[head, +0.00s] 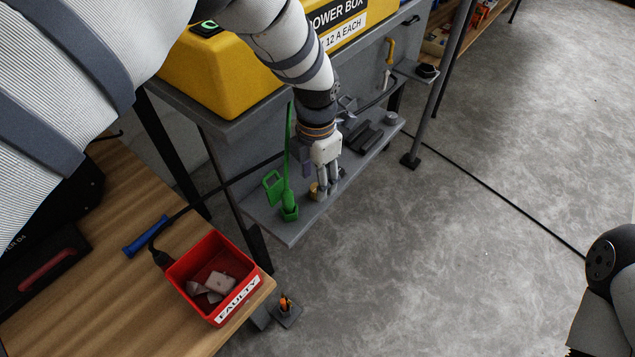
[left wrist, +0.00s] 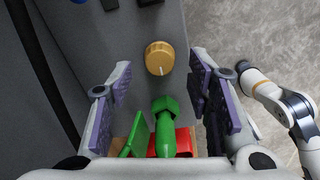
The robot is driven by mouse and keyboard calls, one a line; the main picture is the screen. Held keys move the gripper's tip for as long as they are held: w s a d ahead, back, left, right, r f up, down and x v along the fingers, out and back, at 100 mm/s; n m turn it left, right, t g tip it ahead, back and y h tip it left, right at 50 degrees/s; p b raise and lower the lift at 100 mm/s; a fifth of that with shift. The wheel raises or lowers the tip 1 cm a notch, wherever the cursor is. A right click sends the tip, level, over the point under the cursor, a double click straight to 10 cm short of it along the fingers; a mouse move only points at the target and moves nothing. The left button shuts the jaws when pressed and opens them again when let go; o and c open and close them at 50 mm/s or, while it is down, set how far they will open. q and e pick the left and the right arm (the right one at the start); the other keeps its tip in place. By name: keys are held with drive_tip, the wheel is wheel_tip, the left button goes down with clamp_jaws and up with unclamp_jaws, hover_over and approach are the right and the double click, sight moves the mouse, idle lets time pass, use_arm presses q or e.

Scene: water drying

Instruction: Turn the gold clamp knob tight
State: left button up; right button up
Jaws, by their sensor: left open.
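The gold clamp knob (left wrist: 159,57) is round, with a pale mark on its lower edge, in the left wrist view. In the head view the knob (head: 314,190) is small and partly hidden by my left gripper, at the front end of the grey shelf (head: 291,229). My left gripper (head: 324,193) points down right at the knob. In the left wrist view its purple-padded fingers (left wrist: 161,70) are open, one on each side of the knob, with gaps visible. I cannot tell whether they reach its depth. My right gripper is not in view.
A green connector (head: 288,205) with a green cable stands beside the knob. A yellow power box (head: 215,75) sits above. A red bin marked FAULTY (head: 211,278) and a blue tool (head: 146,236) are on the wooden table (head: 115,200). Open floor lies right, crossed by a cable.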

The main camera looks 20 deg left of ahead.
use_arm(q)
wheel_tip(320, 180, down, 2)
drive_tip(key=shift+f, duration=0.25)
clamp_jaws()
